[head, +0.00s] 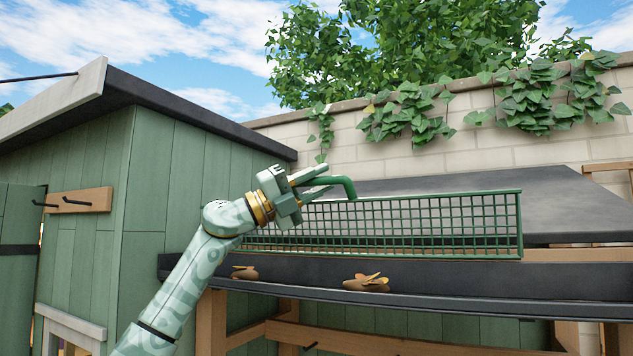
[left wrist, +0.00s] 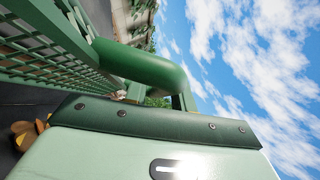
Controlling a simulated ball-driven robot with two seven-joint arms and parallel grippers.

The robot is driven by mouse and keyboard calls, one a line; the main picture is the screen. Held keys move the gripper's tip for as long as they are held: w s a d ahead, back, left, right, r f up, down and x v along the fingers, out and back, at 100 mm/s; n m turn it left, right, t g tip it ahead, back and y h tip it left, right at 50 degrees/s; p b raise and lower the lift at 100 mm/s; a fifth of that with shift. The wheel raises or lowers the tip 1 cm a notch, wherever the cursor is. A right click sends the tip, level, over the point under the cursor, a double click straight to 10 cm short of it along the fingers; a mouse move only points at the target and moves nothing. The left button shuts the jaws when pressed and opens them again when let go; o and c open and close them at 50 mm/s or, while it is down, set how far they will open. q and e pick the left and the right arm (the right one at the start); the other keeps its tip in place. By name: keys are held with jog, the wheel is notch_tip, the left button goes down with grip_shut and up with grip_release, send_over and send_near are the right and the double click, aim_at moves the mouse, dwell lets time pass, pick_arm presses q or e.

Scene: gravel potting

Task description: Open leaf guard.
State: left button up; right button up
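The leaf guard (head: 420,225) is a green wire-mesh panel standing raised along the dark gutter (head: 480,275), its mesh face toward me. Its thick green tube handle (head: 345,187) bends out from the top left. My left gripper (head: 314,182) is at this handle, with fingers on both sides of it, and looks shut on it. In the left wrist view the handle (left wrist: 140,66) runs behind the near finger, with the mesh (left wrist: 50,55) at left. The exact contact is hidden. My right gripper is not in view.
Two brown leaf clumps, one at left (head: 245,273) and one nearer the middle (head: 367,284), lie at the gutter. A green shed (head: 170,180) stands at left. A dark sloping roof (head: 570,205) and an ivy-topped brick wall (head: 470,150) are behind. Open air lies above the guard.

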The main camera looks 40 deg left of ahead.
pick_arm(q)
jog(key=b+v, duration=0.7)
jog(key=v, duration=0.9)
jog(key=shift+a+b, duration=0.2)
jog(key=shift+b, duration=0.15)
